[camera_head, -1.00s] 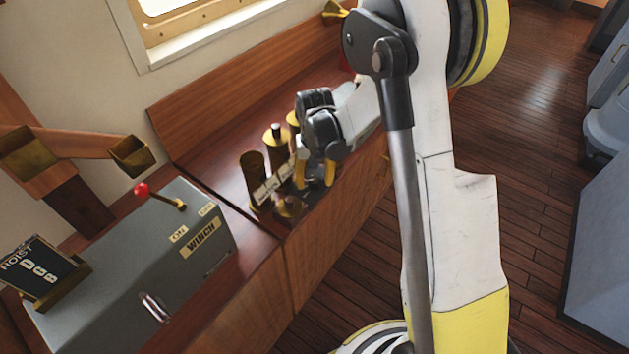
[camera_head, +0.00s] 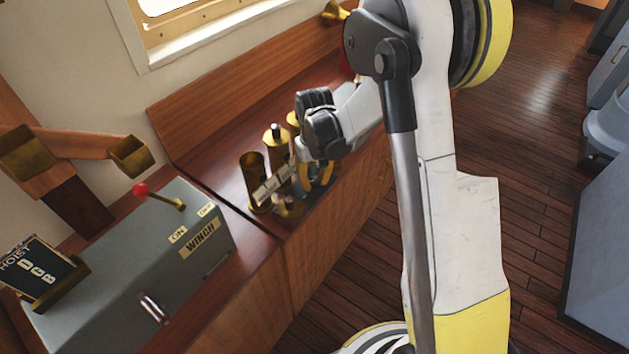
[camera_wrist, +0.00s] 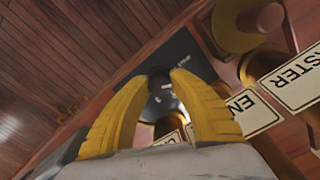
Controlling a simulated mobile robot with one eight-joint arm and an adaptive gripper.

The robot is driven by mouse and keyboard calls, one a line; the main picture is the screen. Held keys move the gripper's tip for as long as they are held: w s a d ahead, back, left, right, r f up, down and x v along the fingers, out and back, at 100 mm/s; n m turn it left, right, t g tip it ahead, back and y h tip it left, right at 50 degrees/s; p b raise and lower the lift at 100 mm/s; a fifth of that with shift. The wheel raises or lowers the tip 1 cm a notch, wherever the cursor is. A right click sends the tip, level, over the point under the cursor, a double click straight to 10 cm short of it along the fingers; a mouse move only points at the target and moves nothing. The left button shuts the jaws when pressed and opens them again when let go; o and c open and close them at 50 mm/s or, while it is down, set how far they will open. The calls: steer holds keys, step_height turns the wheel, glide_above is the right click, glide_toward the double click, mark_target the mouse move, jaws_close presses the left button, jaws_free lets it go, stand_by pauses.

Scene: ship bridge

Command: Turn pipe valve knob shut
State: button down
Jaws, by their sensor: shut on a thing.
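The pipe valve knob (camera_wrist: 160,86) shows in the wrist view as a small dark round piece with a pale mark, on a dark plate (camera_wrist: 180,48). My gripper (camera_wrist: 165,78) has its two yellow fingers closed in on either side of it. In the head view my gripper (camera_head: 319,177) points down at the console, just right of the brass tubes. There the knob is hidden behind the fingers, so I cannot tell how far it is turned.
Brass tubes (camera_head: 254,180) with a label plate (camera_head: 274,183) stand close left of my gripper. A grey winch box (camera_head: 130,258) with a red-tipped lever is at lower left.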

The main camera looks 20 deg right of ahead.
mark_target(315, 180)
steer(key=n, duration=0.5)
steer(key=shift+n, duration=0.3)
stand_by(0.4)
steer(key=c, duration=1.1)
jaws_free()
steer(key=shift+o, duration=0.2)
step_height(315, 180, up, 12)
steer(key=shift+r, duration=0.1)
